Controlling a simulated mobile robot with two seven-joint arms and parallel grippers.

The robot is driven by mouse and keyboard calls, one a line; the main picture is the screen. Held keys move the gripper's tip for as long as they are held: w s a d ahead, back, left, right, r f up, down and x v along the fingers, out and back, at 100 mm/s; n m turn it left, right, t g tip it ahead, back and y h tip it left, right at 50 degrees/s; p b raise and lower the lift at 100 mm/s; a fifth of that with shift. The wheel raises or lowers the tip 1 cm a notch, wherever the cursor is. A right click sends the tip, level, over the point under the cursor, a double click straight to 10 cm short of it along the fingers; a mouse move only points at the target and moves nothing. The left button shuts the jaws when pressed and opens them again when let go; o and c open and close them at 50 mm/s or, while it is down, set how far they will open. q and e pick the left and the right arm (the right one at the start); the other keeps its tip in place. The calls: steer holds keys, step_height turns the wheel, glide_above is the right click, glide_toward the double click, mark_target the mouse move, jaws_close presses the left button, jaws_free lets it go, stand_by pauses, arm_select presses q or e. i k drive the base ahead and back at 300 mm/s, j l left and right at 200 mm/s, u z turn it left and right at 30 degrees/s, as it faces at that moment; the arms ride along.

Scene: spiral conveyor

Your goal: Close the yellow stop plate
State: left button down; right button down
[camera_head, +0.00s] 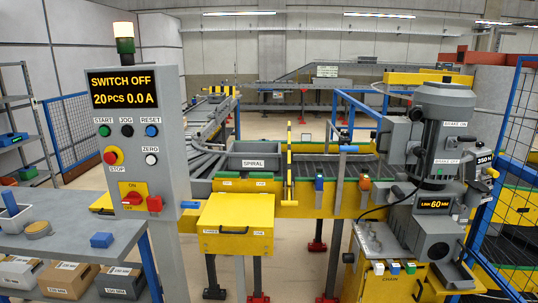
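A narrow yellow upright piece (290,165) stands at the near edge of the conveyor, right of the grey bin labelled SPIRAL (256,160). It looks like the stop plate, but its label is too small to read. A yellow box with a dark handle (235,224) is fixed in front of the conveyor, below and left of it. Neither of my grippers is in view.
A grey control panel (126,130) reading SWITCH OFF stands at the left, beside a grey bench (70,232) with a small blue block (102,240). A grey machine (440,140) stands at the right. Blue mesh guards (70,130) flank the area.

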mark_target(288, 203)
steer(key=i+l+u, duration=0.2)
steer(key=i+u, duration=0.2)
steer(key=i+l+u, duration=0.25)
steer(key=u, duration=0.15)
steer(key=i+l+u, duration=0.1)
steer(key=i+l, duration=0.5)
steer(key=l, duration=0.25)
steer(key=i+u, duration=0.05)
